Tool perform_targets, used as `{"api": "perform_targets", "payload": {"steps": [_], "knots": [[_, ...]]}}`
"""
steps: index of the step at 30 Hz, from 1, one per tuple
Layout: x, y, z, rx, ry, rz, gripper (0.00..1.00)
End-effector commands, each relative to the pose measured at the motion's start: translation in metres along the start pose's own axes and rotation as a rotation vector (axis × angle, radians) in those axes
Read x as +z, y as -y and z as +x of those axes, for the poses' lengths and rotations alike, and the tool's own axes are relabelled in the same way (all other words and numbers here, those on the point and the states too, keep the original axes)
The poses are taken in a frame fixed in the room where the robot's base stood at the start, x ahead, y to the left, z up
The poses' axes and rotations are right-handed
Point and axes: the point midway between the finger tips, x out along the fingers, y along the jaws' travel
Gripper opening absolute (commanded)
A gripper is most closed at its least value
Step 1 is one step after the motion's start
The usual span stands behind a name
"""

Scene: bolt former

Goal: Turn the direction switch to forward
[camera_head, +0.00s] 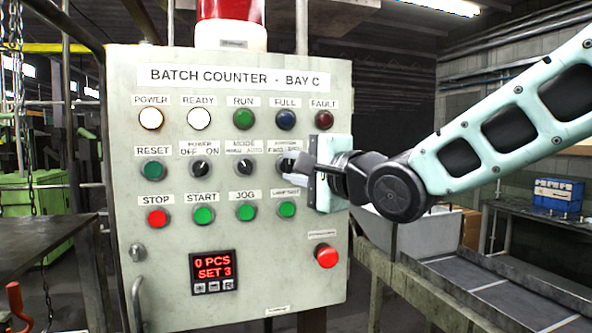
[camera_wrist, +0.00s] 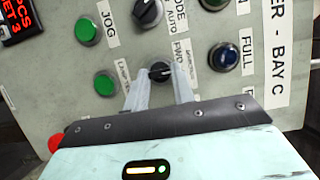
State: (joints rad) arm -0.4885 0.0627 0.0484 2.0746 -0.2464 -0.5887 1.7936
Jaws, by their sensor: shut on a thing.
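The direction switch (camera_head: 286,163) is a dark round knob under a FWD/REV label, at the right end of the panel's second row. In the wrist view its dark knob (camera_wrist: 160,71) lies between my finger tips. My gripper (camera_head: 290,174) reaches in from the right and is shut on this knob; it also shows in the wrist view (camera_wrist: 158,82). The fingers partly cover the switch in the head view. I cannot tell clearly which way its pointer stands.
The panel (camera_head: 120,120) also carries mode (camera_head: 244,167) and power (camera_head: 199,168) knobs, with green buttons below. A green lamp-test button (camera_head: 287,209) sits just under my fingers. A red mushroom button (camera_head: 326,256) is lower right. The display (camera_head: 212,271) reads 0 PCS, SET 3.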

Motion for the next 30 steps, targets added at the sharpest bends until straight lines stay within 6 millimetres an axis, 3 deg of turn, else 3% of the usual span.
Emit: {"api": "perform_targets", "payload": {"steps": [15, 30], "knots": [[0.0007, 0.0028, 0.0003, 0.162, 0.0, -0.385, 0.02], [0.0017, 0.0034, 0.0004, 0.216, 0.002, -0.516, 0.02]]}}
